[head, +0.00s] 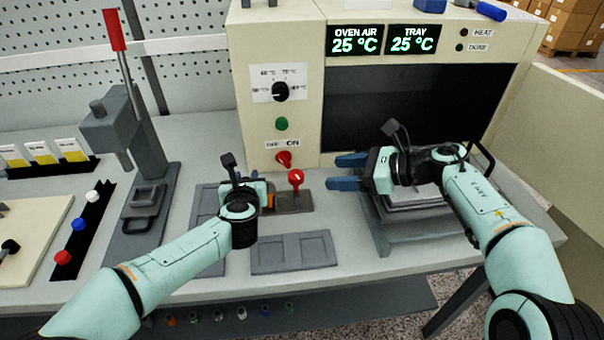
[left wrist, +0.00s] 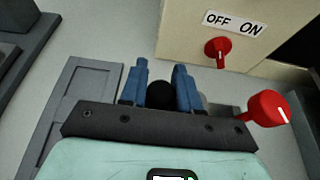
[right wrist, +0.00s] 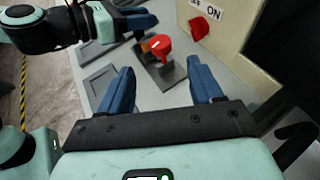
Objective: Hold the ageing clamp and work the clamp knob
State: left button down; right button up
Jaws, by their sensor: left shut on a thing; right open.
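The ageing clamp (head: 292,203) is a low grey block on the bench in front of the oven, with a red clamp knob (head: 296,178) on top that has a white mark. The knob also shows in the left wrist view (left wrist: 266,109) and in the right wrist view (right wrist: 159,47). My left gripper (left wrist: 160,78) is shut at the clamp's left end, with a dark round part between its fingers; its hand hides much of the grip in the head view. My right gripper (head: 346,172) is open and empty, to the right of the knob, its fingers pointing at it.
The oven (head: 283,60) stands behind, with a red OFF/ON switch (head: 284,159) close above the clamp. A grey tray stand (head: 390,238) is under my right arm. A grey two-recess plate (head: 292,252) lies in front. A lever press (head: 130,140) stands left.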

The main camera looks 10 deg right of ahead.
aim_at(298, 175)
jog(key=x, duration=1)
jog(key=shift+w+a, duration=0.1)
jog(key=shift+a, duration=0.05)
jog(key=c, duration=1.1)
